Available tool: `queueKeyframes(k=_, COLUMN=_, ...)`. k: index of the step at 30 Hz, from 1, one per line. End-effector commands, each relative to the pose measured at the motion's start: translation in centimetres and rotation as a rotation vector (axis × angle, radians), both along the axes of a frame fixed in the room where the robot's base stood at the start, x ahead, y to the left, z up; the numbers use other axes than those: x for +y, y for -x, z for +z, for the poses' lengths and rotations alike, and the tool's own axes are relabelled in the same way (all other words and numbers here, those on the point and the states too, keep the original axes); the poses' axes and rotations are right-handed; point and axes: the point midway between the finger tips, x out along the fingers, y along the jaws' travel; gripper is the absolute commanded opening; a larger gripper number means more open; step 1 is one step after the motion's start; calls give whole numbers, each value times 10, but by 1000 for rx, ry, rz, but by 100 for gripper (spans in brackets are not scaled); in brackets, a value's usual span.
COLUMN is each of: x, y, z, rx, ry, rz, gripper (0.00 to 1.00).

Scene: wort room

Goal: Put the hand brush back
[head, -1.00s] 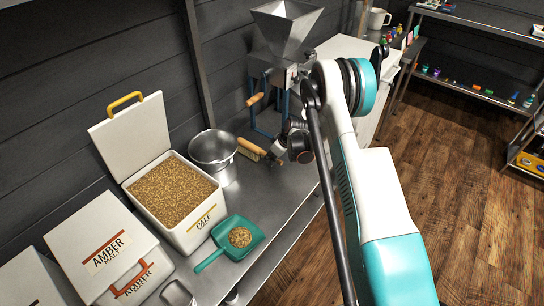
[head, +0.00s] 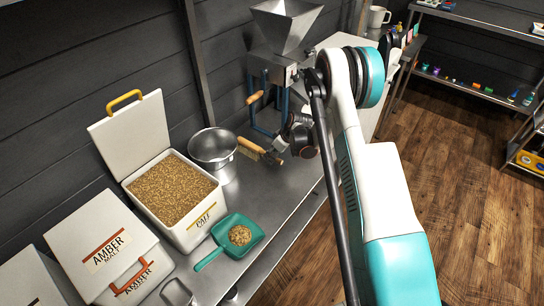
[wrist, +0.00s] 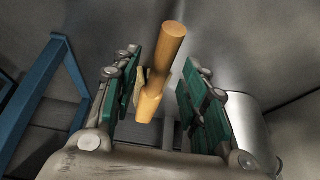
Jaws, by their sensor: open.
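The hand brush (head: 252,147) lies on the steel bench between the metal pot and the mill. Its wooden back and pale bristles show in the head view, with its handle end toward my gripper. My gripper (head: 281,152) is low over the bench at that handle end, partly hidden by my own arm. In the wrist view my gripper (wrist: 160,95) is open, with green pads on either side of a wooden handle (wrist: 152,98). The handle shows between the pads with gaps at both sides. I cannot tell how deep between the pads it sits.
The metal pot (head: 213,150) stands left of the brush. The mill (head: 284,50) with its blue stand is just behind my gripper. The open pale malt bin (head: 172,195), teal scoop (head: 236,240) and amber bin (head: 105,245) fill the left. Bare bench (head: 275,195) lies in front.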

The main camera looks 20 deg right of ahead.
Motion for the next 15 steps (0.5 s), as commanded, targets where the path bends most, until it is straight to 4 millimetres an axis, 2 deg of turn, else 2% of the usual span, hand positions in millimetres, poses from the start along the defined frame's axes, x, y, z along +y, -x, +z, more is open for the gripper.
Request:
queueKeyframes(k=9, x=-16, y=22, z=54, rx=0, ry=0, rz=-1, gripper=40)
queueKeyframes(k=15, x=-22, y=30, z=77, rx=0, ry=0, rz=1, gripper=40)
